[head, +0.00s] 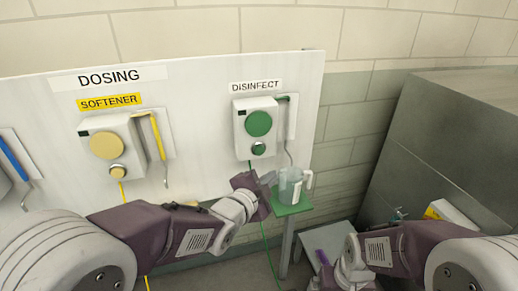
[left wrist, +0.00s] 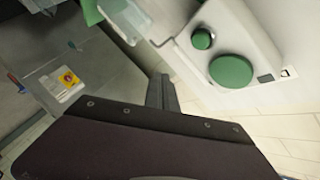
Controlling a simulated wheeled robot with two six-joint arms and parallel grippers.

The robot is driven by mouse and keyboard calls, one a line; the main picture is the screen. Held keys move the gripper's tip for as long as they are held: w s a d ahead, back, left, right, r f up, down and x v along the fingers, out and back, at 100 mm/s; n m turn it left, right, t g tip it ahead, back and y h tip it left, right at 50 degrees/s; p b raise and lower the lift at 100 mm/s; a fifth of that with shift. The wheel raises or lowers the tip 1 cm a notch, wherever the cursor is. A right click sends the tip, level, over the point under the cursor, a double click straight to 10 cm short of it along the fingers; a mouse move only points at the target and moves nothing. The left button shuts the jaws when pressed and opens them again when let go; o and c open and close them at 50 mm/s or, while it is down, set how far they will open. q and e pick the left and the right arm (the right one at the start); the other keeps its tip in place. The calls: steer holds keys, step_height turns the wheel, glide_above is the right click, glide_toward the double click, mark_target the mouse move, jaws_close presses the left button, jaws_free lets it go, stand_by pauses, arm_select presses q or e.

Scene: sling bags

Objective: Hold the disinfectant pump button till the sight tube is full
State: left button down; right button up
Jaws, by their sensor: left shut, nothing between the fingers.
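The disinfect pump (head: 241,131) is a white box under the DISINFECT label. It has a large green button (head: 258,123) and a smaller green button (head: 258,149); both also show in the left wrist view, the large one (left wrist: 231,71) and the small one (left wrist: 202,39). The sight tube (head: 291,118) is on the pump's right, with green visible at its top; its fill level is hard to read. My left gripper (head: 266,181) is shut and empty, below the buttons and beside the jug. In the left wrist view its fingers (left wrist: 161,92) show together, apart from the buttons. My right gripper (head: 325,262) is low at right, its fingers unclear.
A clear jug (head: 288,184) with a white handle stands on a green stand (head: 294,208) below the spout. The yellow softener pump (head: 106,146) is left on the same white board (head: 205,150). A large grey metal cabinet (head: 440,140) stands at right.

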arm_select(q)
steer(key=p, duration=0.3)
glide_toward(264, 152)
steer(key=w+d+f, duration=0.2)
steer(key=w+d, duration=0.1)
steer(key=w, duration=0.1)
steer(key=shift+s+d+r, duration=0.15)
steer(key=shift+r, duration=0.05)
stand_by(1.7)
steer(key=shift+w, duration=0.45)
steer(key=shift+w+a, duration=0.25)
steer(key=shift+w, duration=0.2)
stand_by(0.5)
steer(key=shift+s, duration=0.1)
stand_by(2.9)
steer(key=shift+s+d+b, duration=0.3)
steer(key=shift+s+b, duration=0.25)
steer(key=shift+s, duration=0.2)
